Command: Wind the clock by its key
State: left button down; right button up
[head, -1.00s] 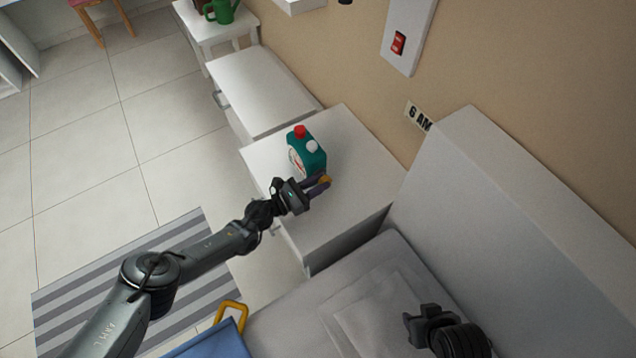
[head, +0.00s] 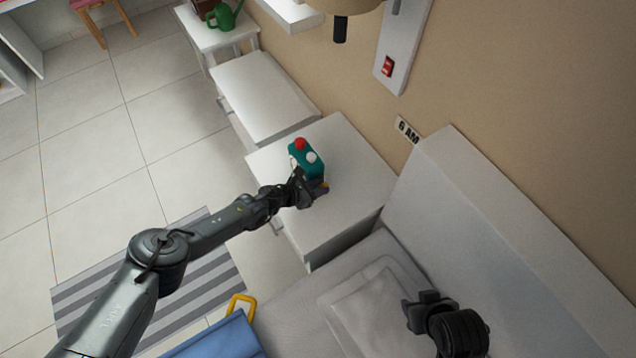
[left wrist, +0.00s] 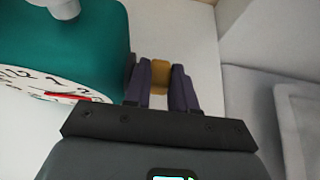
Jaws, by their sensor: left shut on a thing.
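The teal clock (head: 306,162) stands on the white bedside cabinet, with a red knob and a white knob on top. In the left wrist view the clock (left wrist: 75,45) fills the upper left, and part of its white dial with black numerals and a red hand shows. The yellow key (left wrist: 160,76) sticks out from the clock's side. My left gripper (head: 320,188) is shut on the key, its two fingers (left wrist: 163,84) on either side of it. My right gripper (head: 425,306) is above the bed, away from the clock; its finger gap is unclear.
The white cabinet top (head: 355,185) is bare around the clock. A grey bed (head: 300,310) with a pillow lies in front. A green watering can (head: 225,15) stands at the back.

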pick_arm(q)
jog(key=shift+y+p, duration=0.3)
jog(key=shift+y, duration=0.2)
jog(key=c, duration=1.2)
grip_release()
jog(key=shift+d+g, duration=0.1)
jog(key=shift+g, duration=0.2)
jog(key=shift+s+a+r+p, duration=0.1)
jog(key=shift+a+r+p, duration=0.2)
jog(key=shift+r+p, duration=0.15)
jog(key=p+v, duration=0.4)
jog(key=v, duration=0.5)
jog(key=shift+s+a, duration=0.3)
jog(key=shift+a, duration=0.05)
